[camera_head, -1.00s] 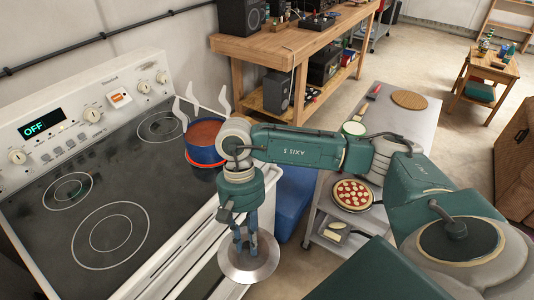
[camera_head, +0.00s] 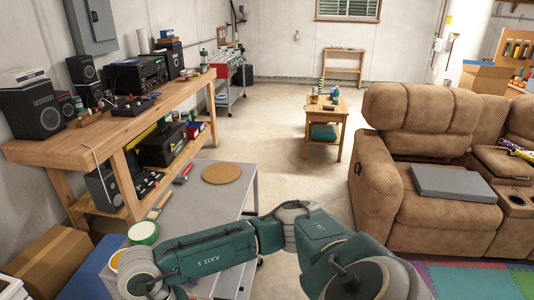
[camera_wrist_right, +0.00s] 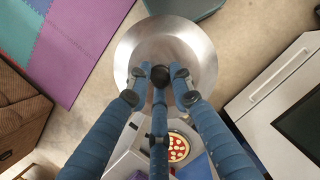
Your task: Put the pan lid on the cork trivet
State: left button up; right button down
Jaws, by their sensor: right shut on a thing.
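The pan lid (camera_wrist_right: 190,52) is a round silver disc with a dark knob, seen in the right wrist view. My right gripper (camera_wrist_right: 160,75) is shut on the lid's knob, and the lid hangs over the floor. In the head view only my right arm shows; the lid and gripper are out of that picture. The cork trivet (camera_head: 221,173) is a round tan disc lying flat near the far end of the grey metal cart (camera_head: 205,199). Its top is bare. My left gripper is in neither view.
The cart also holds a red-handled tool (camera_head: 183,172) and a green-rimmed round container (camera_head: 143,233). A pizza (camera_wrist_right: 178,147) shows below the lid in the wrist view.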

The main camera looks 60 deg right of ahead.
aim_at(221, 172)
jog(key=l+z, duration=0.1)
jog(key=l, duration=0.8)
jog(key=i+l, duration=0.1)
jog(key=l, duration=0.8)
jog(key=l+z, duration=0.15)
jog(key=l, duration=0.75)
jog(key=i, duration=0.05)
